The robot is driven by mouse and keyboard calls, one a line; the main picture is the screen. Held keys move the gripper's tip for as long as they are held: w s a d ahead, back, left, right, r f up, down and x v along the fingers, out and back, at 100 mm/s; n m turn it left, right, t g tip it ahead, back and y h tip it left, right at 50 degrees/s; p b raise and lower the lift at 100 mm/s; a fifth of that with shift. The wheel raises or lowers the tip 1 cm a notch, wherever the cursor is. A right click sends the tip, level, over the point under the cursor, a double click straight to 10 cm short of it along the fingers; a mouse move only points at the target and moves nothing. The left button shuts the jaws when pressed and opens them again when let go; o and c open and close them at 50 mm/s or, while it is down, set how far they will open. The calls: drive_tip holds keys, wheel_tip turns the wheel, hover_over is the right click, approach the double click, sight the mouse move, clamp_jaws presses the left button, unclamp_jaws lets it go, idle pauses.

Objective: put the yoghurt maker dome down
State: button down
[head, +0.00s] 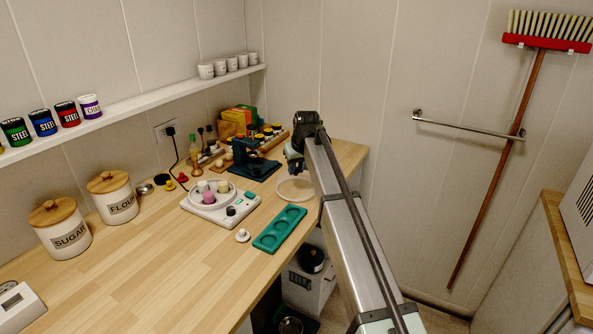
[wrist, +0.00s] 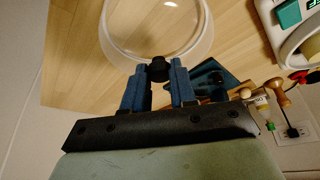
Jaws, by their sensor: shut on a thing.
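The yoghurt maker dome is clear with a pale rim and a black knob. It shows in the wrist view (wrist: 158,52) and small in the head view (head: 293,190), over the wooden counter near its front edge. My gripper (wrist: 159,72) is shut on the knob, with a blue finger on each side; in the head view my gripper (head: 295,168) is partly hidden by my arm. I cannot tell whether the rim touches the counter. The white yoghurt maker (head: 220,213) stands left of the dome, open, with several coloured jars in it.
A green tray (head: 280,229) with round recesses lies in front of the yoghurt maker, beside a small white knobbed thing (head: 243,235). A dark blue stand (head: 254,168) and several bottles crowd the back.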

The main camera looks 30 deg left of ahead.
drive_tip(key=shift+f, duration=0.55)
drive_tip(key=c, duration=0.9)
unclamp_jaws()
drive_tip(key=shift+f, duration=0.1)
drive_tip(key=v, duration=1.2)
